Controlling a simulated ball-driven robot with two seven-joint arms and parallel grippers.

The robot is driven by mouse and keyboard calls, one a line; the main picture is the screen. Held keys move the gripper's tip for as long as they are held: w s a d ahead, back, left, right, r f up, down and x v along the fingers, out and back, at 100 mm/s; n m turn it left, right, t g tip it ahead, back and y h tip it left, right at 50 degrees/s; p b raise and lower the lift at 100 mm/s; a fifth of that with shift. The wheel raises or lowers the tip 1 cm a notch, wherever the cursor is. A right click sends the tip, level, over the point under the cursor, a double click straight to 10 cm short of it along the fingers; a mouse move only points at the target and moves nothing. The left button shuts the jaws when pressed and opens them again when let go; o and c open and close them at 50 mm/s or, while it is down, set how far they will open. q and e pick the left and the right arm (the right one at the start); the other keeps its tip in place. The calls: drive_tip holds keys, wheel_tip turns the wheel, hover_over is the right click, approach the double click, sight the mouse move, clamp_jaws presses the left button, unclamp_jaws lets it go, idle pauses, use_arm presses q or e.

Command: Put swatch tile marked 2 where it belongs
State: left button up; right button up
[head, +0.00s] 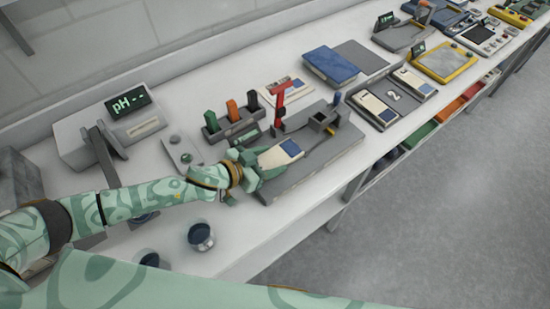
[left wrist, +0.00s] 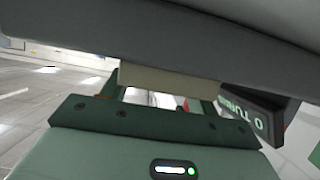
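A cream swatch tile with a blue patch (head: 290,147) lies at the grey device with a red lever (head: 318,169); no number is readable on it. My left gripper (head: 262,166) is at its near left end, with fingers close to either side. In the left wrist view a beige piece, apparently the tile's end (left wrist: 170,77), covers the fingertips, so I cannot tell whether they press on it. A dark tray marked 2 (head: 395,95) lies farther right, with a cream and blue tile on each side of the mark. My right gripper is out of view.
The red lever (head: 279,105) stands upright beside the tile. A rack with green, orange and dark pieces (head: 231,131), a pH meter (head: 119,125) and a blue book-like pad (head: 330,66) are on the bench. Two small cups (head: 201,236) stand near its front. A dark sign (left wrist: 254,111) is close to the gripper.

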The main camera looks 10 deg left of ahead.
use_arm(q)
drive_tip(key=c, duration=0.4)
